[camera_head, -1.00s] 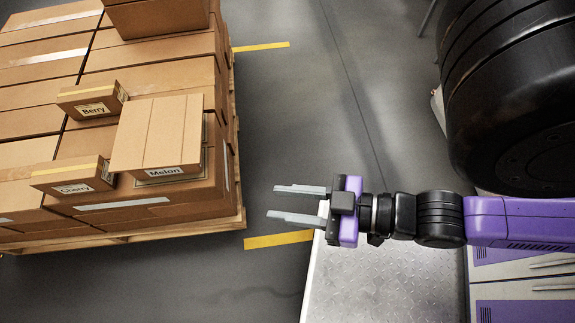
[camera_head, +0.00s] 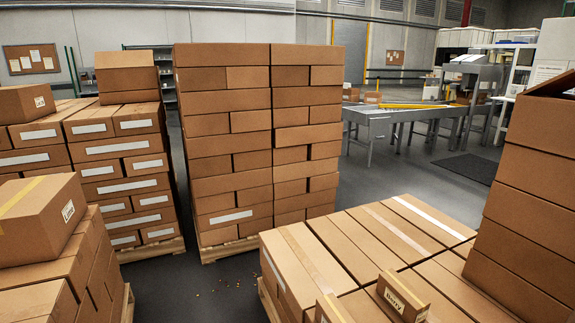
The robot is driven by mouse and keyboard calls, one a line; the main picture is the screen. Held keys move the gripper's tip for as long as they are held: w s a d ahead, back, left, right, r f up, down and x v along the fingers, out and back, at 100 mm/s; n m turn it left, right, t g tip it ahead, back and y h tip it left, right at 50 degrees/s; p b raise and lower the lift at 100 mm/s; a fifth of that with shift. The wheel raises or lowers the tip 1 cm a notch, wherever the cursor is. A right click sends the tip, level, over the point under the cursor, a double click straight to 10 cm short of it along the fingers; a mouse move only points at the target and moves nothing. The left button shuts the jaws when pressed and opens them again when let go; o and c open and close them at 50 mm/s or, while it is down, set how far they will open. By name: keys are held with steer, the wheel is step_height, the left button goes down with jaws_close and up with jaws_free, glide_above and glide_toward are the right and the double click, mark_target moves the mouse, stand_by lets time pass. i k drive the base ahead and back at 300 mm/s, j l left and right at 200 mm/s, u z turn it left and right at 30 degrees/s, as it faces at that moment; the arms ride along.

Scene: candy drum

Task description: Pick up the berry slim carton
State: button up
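My gripper is out of view.
Another small carton with yellow tape (camera_head: 333,308) is cut off just left of the berry one. A tall stack (camera_head: 531,200) rises at right. Pallets of stacked boxes (camera_head: 222,140) stand behind and at left. Grey floor (camera_head: 205,285) shows between. A roller conveyor (camera_head: 385,115) stands farther back.

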mark_target(408, 303)
steer(key=u, duration=0.3)
steer(key=i+l+u, duration=0.1)
steer(key=l+u, duration=0.25)
steer(key=l, duration=0.15)
steer(key=l+u, duration=0.3)
steer(key=l, duration=0.2)
steer(key=l+u, duration=0.1)
steer(key=l, duration=1.5)
steer(key=k+l+u, duration=0.15)
steer(key=l, duration=0.7)
